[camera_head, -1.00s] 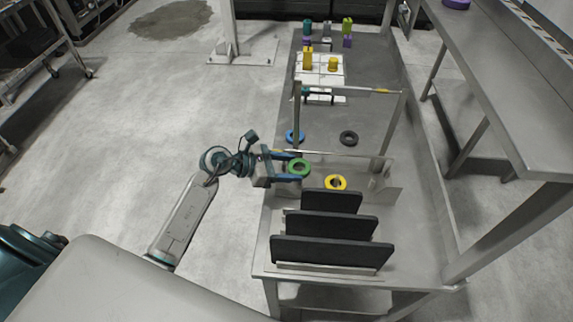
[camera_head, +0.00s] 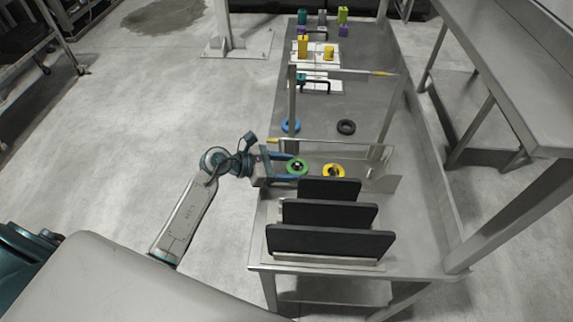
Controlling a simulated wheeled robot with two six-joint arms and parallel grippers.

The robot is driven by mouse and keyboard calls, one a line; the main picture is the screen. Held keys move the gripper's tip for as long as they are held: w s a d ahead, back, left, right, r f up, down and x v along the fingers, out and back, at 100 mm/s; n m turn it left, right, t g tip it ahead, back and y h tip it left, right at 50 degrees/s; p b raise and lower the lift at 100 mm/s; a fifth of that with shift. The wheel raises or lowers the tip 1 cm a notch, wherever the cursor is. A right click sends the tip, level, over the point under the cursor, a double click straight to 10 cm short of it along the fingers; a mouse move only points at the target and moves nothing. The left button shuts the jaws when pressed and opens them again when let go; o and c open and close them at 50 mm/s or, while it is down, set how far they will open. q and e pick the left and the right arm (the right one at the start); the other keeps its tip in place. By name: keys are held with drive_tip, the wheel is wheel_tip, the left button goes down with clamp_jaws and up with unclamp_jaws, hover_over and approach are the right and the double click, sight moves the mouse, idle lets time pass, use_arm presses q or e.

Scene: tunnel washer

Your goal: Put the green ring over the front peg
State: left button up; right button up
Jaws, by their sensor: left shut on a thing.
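The green ring (camera_head: 304,168) is held by my left gripper (camera_head: 291,168), which is shut on its left side. The ring's round face shows toward the camera. The front peg (camera_head: 330,143) looks like a thin horizontal rod with a yellow tip at its left end, carried by a post on the right. In the picture the ring sits just below this rod, right of its yellow tip, and is not around it. The exact height gap cannot be told. My right gripper is not in view.
A yellow ring (camera_head: 341,171) lies right of the green one. Three black upright panels (camera_head: 330,240) stand nearer me. A second rod (camera_head: 345,72) and coloured blocks stand farther back.

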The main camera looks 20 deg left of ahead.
use_arm(q)
drive_tip(key=shift+f, duration=0.35)
drive_tip(key=shift+f+b, duration=0.2)
drive_tip(key=shift+b, duration=0.15)
drive_tip(key=shift+f, duration=0.1)
drive_tip(key=o, duration=1.1)
drive_tip(key=shift+c, duration=0.2)
